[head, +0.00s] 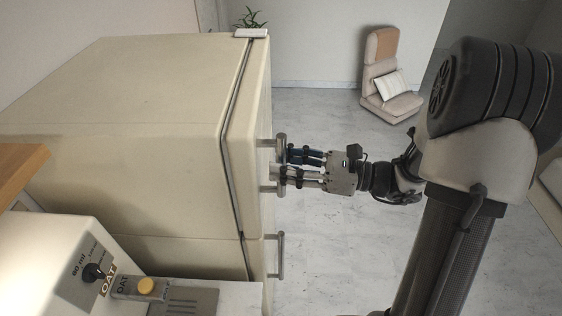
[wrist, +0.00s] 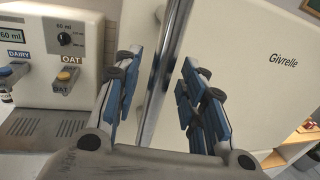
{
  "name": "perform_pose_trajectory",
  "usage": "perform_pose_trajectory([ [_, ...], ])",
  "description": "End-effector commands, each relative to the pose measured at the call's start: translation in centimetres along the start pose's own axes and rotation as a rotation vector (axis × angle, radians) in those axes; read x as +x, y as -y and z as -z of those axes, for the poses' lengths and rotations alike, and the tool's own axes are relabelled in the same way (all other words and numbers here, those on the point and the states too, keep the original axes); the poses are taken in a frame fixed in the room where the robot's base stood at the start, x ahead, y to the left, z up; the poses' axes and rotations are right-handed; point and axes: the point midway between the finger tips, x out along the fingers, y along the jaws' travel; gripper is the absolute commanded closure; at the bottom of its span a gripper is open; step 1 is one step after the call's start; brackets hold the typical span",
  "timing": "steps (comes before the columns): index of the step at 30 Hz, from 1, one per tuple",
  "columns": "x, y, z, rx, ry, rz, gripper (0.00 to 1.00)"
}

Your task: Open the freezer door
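A cream fridge-freezer (head: 140,110) stands at the left in the head view. Its upper door (head: 258,125) looks shut against the body and bears a vertical metal bar handle (head: 281,143). A lower door (head: 255,270) has its own handle (head: 280,256). Which door is the freezer's is not marked. My gripper (head: 286,167) is at the upper handle, pointing at the door. In the wrist view, the handle bar (wrist: 167,72) runs between the blue-padded fingers of my gripper (wrist: 160,82). The fingers are apart, with gaps visible on both sides of the bar.
A milk dispenser (head: 75,255) with a yellow button stands at the lower left, close to the fridge. A cushioned chair (head: 388,80) stands far back. The floor (head: 335,250) right of the doors is clear.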

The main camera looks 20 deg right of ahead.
Motion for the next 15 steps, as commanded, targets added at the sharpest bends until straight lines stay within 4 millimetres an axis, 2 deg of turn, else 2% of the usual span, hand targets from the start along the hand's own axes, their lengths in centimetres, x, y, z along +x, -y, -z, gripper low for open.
perform_pose_trajectory([
  [4,0.98,-0.04,-0.03,-0.001,0.0,-0.001,0.62],
  [12,1.13,-0.02,-0.02,-0.001,0.0,0.0,0.62],
  [15,1.12,-0.02,-0.02,-0.001,0.0,0.0,0.68],
])
